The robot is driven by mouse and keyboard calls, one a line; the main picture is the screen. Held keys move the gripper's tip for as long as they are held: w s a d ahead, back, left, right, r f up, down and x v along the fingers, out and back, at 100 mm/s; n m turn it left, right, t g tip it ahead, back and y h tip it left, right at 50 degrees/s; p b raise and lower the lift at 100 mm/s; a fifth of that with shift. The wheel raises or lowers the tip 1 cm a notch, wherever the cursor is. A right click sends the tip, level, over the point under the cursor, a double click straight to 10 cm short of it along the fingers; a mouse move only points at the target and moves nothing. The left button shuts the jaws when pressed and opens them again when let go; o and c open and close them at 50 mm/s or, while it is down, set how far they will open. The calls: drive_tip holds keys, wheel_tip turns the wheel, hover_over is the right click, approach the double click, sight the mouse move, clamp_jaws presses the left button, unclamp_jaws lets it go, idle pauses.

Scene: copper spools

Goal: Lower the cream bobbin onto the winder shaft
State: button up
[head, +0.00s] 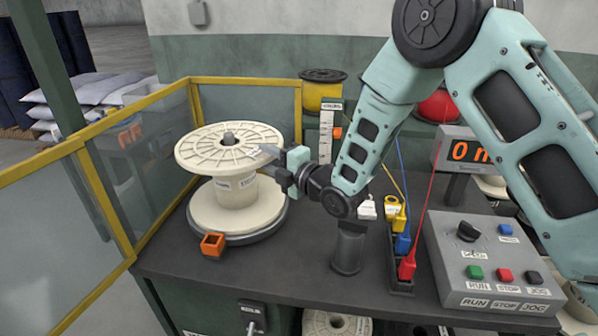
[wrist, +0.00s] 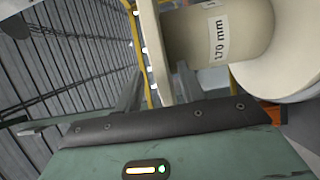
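The cream bobbin (head: 236,192) stands upright on a dark round base plate (head: 262,235) at the left of the bench. The tip of the winder shaft (head: 229,139) pokes up through the hub in its top flange; the rest of the shaft is hidden. My gripper (head: 268,158) is at the right edge of the top flange. In the wrist view the flange (wrist: 152,45) lies between my two fingers (wrist: 158,90), with a gap on the left finger's side. The fingers look open. The hub with a "1.70 mm" label (wrist: 217,38) shows beside the right finger.
A yellow-framed guard (head: 130,215) stands left of and behind the bobbin. An orange block (head: 213,245) sits at the base plate's front. A post (head: 348,248), coloured wire clips (head: 402,240) and a control box (head: 490,262) stand to the right.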

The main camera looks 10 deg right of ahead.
drive_tip(key=b+v, duration=0.3)
drive_tip(key=v, duration=1.3)
drive_tip(key=s+r+m+g+h+p, duration=0.2)
drive_tip(key=s+m+g+h, duration=0.3)
drive_tip(key=s, duration=0.8)
drive_tip(key=s+r+m+g+h+p, duration=0.3)
drive_tip(key=s+m+g+h, duration=0.3)
drive_tip(key=s+m, duration=0.7)
drive_tip(key=s+g+p, duration=0.1)
drive_tip(key=g, duration=0.1)
drive_tip(key=shift+s+a+r+g+p, duration=0.3)
drive_tip(key=shift+g, duration=0.1)
